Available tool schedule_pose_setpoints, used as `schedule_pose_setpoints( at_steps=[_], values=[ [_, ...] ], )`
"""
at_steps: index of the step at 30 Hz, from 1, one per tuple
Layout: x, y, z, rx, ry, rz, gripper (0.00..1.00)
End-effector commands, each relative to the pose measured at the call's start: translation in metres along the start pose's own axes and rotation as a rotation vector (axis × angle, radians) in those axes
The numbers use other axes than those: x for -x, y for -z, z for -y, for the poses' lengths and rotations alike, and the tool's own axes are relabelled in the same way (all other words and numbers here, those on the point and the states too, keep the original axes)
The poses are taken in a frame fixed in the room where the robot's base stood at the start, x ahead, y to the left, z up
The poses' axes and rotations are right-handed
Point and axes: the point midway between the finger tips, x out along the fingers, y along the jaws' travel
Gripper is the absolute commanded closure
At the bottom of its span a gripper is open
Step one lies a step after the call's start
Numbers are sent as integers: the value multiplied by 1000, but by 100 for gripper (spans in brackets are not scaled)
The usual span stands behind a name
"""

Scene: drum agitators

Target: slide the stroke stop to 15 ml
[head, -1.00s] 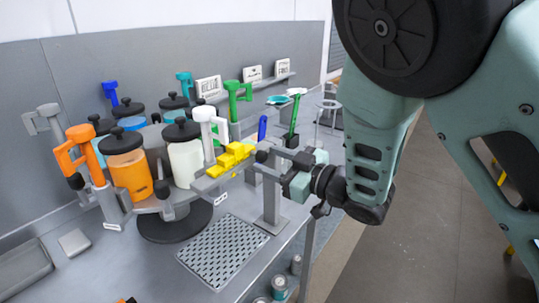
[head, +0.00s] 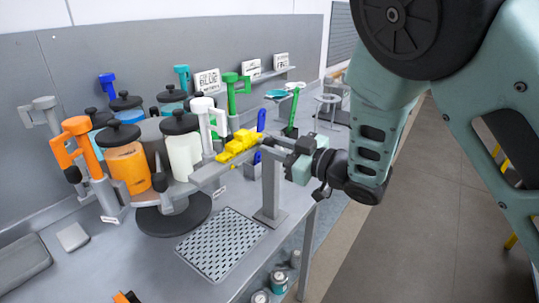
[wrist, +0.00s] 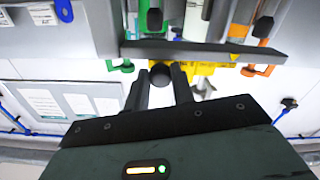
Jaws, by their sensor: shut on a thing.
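The stroke stop is the yellow block (head: 238,146) on a grey horizontal rail (head: 209,173) in front of the white-handled pump (head: 205,120). In the wrist view the yellow part (wrist: 208,68) shows behind a dark bar. My gripper (head: 268,143) reaches in from the right. In the wrist view its fingers (wrist: 160,78) are shut on a dark round knob (wrist: 160,72) on the near side of the stroke stop. Any scale marks on the rail are too small to read, so I cannot tell the volume.
A carousel holds several black-lidded drums, including an orange one (head: 128,165) and a white one (head: 184,153). A grey post (head: 271,185) stands just below my gripper. A perforated tray (head: 221,243) lies in front. A green-handled pump (head: 232,92) stands behind.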

Motion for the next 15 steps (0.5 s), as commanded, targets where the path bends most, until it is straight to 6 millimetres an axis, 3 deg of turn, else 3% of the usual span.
schedule_pose_setpoints(
  at_steps=[10,11,12,13,15],
  values=[
    [1,-1,-7,3,-4,0,100],
    [1,-1,-8,3,-4,0,73],
    [1,-1,-8,3,-4,1,62],
    [1,-1,-8,3,-4,1,54],
    [1,-1,-7,3,-3,0,54]
  ],
)
